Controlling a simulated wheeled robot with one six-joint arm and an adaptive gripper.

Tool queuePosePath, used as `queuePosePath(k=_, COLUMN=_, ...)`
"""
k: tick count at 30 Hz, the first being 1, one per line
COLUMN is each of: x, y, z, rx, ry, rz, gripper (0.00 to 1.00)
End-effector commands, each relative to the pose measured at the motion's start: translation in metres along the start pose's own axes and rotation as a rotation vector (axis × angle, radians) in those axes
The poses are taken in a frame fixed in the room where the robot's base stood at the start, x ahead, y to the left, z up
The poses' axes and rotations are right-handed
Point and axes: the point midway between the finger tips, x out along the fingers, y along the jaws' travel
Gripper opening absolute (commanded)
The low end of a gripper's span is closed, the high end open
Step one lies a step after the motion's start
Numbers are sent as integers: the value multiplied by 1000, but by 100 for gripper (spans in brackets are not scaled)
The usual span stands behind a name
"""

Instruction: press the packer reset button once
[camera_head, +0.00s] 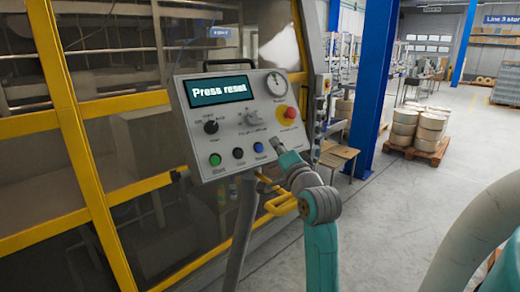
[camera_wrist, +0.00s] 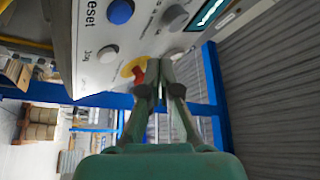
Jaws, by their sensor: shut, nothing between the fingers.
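The packer reset button is the blue round button (camera_head: 258,147) at the lower right of the grey control panel (camera_head: 190,127). My gripper (camera_head: 277,147) is just right of the blue button in the head view, at the panel's lower right. In the wrist view the blue button (camera_wrist: 120,11) is at the top, beyond and left of my gripper's shut fingertips (camera_wrist: 158,65). The fingers hold nothing. Whether they touch the panel I cannot tell.
A red emergency stop (camera_head: 290,112) is above my gripper. A yellow-framed machine (camera_head: 85,165) stands behind the panel. Open floor (camera_head: 400,215) lies to the right.

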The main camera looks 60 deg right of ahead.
Motion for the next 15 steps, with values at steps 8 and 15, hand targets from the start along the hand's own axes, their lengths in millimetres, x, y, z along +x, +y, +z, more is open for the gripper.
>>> queuePosePath(k=8, x=24, y=17, z=17, rx=0, ry=-1, rz=1, gripper=0)
queuePosePath(k=15, x=34, y=24, z=25, rx=-1, ry=0, rz=0, gripper=0)
